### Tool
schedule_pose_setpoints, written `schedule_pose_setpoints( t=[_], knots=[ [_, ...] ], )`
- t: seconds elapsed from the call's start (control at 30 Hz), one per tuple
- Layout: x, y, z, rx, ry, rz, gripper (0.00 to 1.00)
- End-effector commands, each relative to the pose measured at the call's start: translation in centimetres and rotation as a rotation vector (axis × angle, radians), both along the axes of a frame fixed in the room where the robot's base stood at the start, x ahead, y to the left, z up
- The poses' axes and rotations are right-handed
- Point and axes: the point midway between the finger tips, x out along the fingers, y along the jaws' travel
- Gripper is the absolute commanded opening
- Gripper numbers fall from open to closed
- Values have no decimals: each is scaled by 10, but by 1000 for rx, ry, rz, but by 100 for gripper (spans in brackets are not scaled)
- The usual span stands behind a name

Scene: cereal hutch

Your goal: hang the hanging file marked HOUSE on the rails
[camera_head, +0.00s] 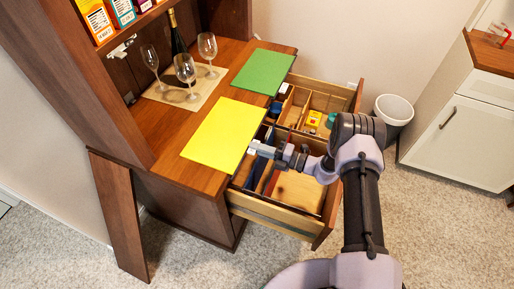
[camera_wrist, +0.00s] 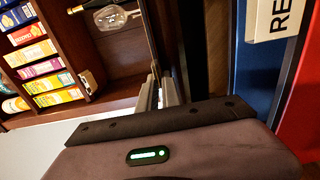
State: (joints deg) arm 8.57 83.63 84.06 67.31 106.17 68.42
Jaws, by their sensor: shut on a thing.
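My gripper (camera_head: 262,150) is over the near part of the open lower drawer (camera_head: 270,208), close to the yellow sheet's edge. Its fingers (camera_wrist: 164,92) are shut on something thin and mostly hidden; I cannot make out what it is. A blue file (camera_head: 254,171) is in the drawer below, and it also shows in the wrist view (camera_wrist: 262,75). It has a white tab (camera_wrist: 272,18) with letters starting "RE". A red file (camera_wrist: 304,110) is beside it. No HOUSE mark is readable, and the rails cannot be told apart.
A yellow sheet (camera_head: 222,135) and a green sheet (camera_head: 264,71) lie on the counter. Wine glasses (camera_head: 186,70) and a bottle (camera_head: 178,34) stand behind them. A white bin (camera_head: 393,110) stands at right.

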Motion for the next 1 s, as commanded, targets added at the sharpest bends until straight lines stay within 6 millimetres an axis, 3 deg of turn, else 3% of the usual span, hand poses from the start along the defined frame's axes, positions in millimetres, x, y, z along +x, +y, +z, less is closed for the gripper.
schedule_pose_setpoints(
  t=[0.5,1.0],
  knots=[
    [0,-2,21,0,0,-1,0],
    [-23,-67,19,0,0,-2,0]
  ],
)
